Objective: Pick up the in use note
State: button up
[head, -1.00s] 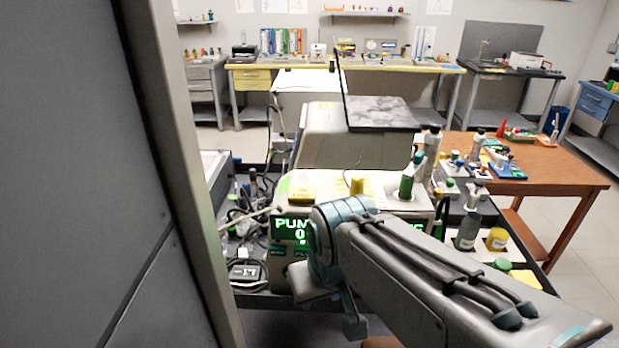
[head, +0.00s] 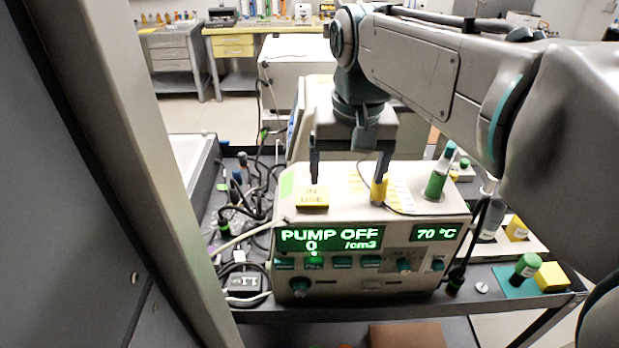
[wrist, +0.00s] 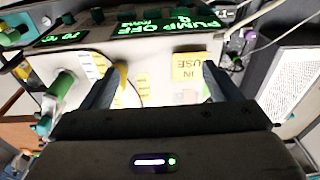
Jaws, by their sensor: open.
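The in use note (head: 312,197) is a small yellow block with dark "IN USE" lettering. It sits on the top front left of the beige pump unit (head: 457,208). My gripper (head: 348,178) is open and empty, pointing down over the unit's top. Its left finger is just behind or above the note, and its right finger is close to a yellow cylinder (head: 379,188). In the wrist view, the note (wrist: 190,67) lies between the open fingers, nearer the right one, ahead of the gripper (wrist: 160,88). I cannot tell the exact height gap.
A green bottle (head: 436,184) stands on the unit's right side. A thin dark cable runs by the yellow cylinder. Tangled cables (head: 232,222) lie left of the unit. A grey panel edge (head: 150,130) stands close on the left. A yellow cube (head: 551,277) is at the lower right.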

jog(key=w+a+r+g, duration=0.1)
jog(key=w+a+r, duration=0.2)
jog(key=a+r, duration=0.2)
send_over(312, 204)
jog(key=f, duration=0.8)
jog(key=shift+w+d+f+b, duration=0.2)
jog(key=shift+f+b, duration=0.15)
jog(key=shift+s+a+f+p, duration=0.1)
jog(key=shift+f+p, duration=0.1)
jog(key=shift+f, duration=1.15)
jog(key=shift+s+a+f+p, duration=0.1)
jog(key=shift+f+p, duration=0.1)
jog(key=shift+f, duration=1.1)
jog(key=c, duration=1)
